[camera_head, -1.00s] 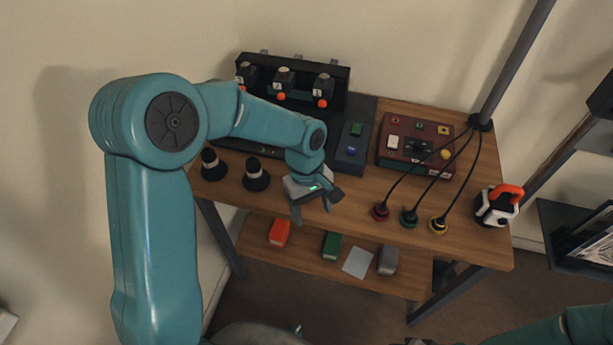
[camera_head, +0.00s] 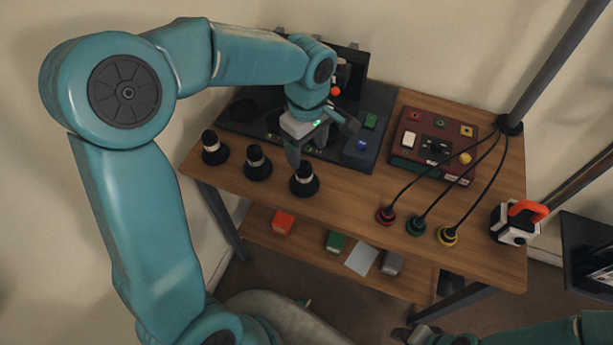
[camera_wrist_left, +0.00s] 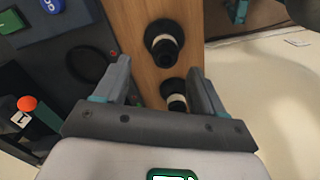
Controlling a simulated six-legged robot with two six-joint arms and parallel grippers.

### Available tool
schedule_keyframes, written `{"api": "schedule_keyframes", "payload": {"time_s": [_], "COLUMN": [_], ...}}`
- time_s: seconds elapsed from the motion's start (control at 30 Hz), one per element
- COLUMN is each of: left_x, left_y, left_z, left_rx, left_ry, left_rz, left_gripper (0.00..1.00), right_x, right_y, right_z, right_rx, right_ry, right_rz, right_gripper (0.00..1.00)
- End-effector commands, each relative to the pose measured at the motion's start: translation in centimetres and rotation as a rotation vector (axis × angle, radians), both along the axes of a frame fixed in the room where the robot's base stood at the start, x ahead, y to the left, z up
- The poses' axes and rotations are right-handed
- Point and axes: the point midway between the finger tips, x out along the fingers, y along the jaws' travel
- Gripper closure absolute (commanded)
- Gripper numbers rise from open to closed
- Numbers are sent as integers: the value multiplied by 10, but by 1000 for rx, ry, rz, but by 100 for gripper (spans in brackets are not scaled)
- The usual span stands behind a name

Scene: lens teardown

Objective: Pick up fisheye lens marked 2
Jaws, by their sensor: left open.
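Three black lenses with pale bands stand upright along the table's left front: a left one (camera_head: 214,147), a middle one (camera_head: 256,162) and a right one (camera_head: 304,180). I cannot read a number on any, so I cannot tell which is marked 2. My left gripper (camera_head: 322,142) is open and empty, behind and above the right lens. In the left wrist view, its fingers (camera_wrist_left: 160,80) are spread, with one lens (camera_wrist_left: 165,45) beyond them and another (camera_wrist_left: 175,94) by the right finger, partly hidden. My right gripper (camera_head: 415,334) is only partly visible at the bottom edge.
A black station (camera_head: 382,100) with buttons stands at the back, its holders mostly hidden by my left arm. The table's middle front is clear.

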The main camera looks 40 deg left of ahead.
Motion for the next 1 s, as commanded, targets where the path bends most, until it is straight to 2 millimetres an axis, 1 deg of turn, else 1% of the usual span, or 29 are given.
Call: {"api": "schedule_keyframes", "payload": {"time_s": [0.03, 0.1, 0.27, 0.43, 0.53, 0.63, 0.83, 0.87, 0.9, 0.97, 1.0], "left_x": [-1, 0, 0, -5, -4, -3, -2, -2, -2, -2, -2], "left_y": [0, 0, 0, 2, 2, 2, 2, 1, 2, 2, 2], "left_z": [-10, -18, -29, -55, -69, -76, -77, -77, -77, -77, -77], "left_rx": [0, -1, -1, -1, -1, -1, -1, -1, -1, -1, -1], "left_ry": [4, 2, 1, 5, 2, 1, -1, -1, -1, -1, 0], "left_rz": [1, 1, -1, 1, -1, 0, 0, 0, 0, 0, 0], "left_gripper": [30, 30, 30, 30, 30, 30, 30, 33, 46, 66, 79], "right_x": [0, 0, 0, 0, 0, 0, 0, 0, 0, 0, 0], "right_y": [0, 0, 0, 0, 0, 0, 0, 0, 0, 0, 0], "right_z": [-1, -2, -2, -1, -1, -1, -1, -1, -1, -1, -1], "right_rx": [0, 0, 0, 0, 0, 0, 0, 0, 0, 0, 0], "right_ry": [0, 0, 0, 0, 0, 0, 0, 0, 0, 0, 0], "right_rz": [0, 0, 0, 0, 0, 0, 0, 0, 0, 0, 0], "right_gripper": [57, 57, 57, 57, 57, 57, 57, 57, 57, 57, 57]}}
